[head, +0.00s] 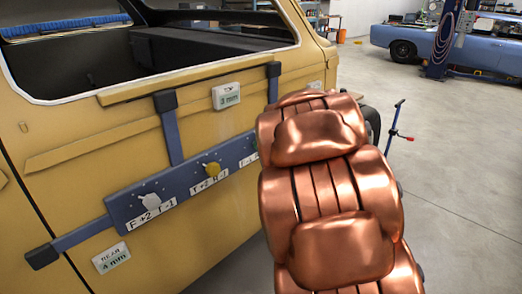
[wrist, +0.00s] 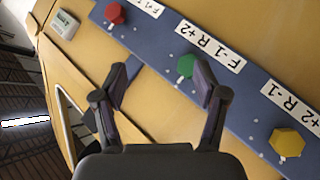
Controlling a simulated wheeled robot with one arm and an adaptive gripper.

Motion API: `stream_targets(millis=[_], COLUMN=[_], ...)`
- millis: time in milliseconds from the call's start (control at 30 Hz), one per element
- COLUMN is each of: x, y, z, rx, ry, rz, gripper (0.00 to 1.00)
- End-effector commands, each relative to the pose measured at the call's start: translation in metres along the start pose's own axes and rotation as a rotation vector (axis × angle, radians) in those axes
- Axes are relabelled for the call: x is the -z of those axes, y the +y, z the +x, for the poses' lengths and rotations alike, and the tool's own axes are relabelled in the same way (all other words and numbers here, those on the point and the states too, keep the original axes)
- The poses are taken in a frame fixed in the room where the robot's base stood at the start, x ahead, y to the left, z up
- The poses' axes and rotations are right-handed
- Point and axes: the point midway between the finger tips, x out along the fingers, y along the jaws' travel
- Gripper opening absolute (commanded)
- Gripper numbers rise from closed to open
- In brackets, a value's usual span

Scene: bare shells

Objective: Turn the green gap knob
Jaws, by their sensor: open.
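The green knob (wrist: 185,66) sits on the blue bar (wrist: 150,47) fixed to the yellow car body, seen in the wrist view. A white label reading "F-1 R+2" (wrist: 211,46) is beside it. My gripper (wrist: 160,78) is open in the wrist view, its two fingers spread. The right fingertip overlaps the knob's edge in the picture; I cannot tell whether they touch. The left fingertip is well to the knob's left.
A red knob (wrist: 114,13) and a yellow knob (wrist: 286,141) flank the green one. The head view shows a white knob (head: 149,202), a "TOP 3 mm" display (head: 227,96) and a "REAR 4 mm" display (head: 111,258). Open floor (head: 460,200) lies right.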

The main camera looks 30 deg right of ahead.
Motion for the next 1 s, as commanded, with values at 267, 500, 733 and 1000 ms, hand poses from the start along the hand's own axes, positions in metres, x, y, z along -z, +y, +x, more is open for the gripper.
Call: stream_targets(millis=[267, 500, 733, 1000], x=[0.003, -0.001, -0.003, 0.010], y=[-0.001, -0.022, -0.035, -0.040], z=[0.048, 0.057, 0.048, 0.057], rx=[0.023, 0.086, 0.121, 0.131], ry=[0.303, 0.565, 0.717, 0.753], rz=[-0.118, -0.150, -0.139, -0.135], gripper=[0.72, 0.72, 0.72, 0.72])
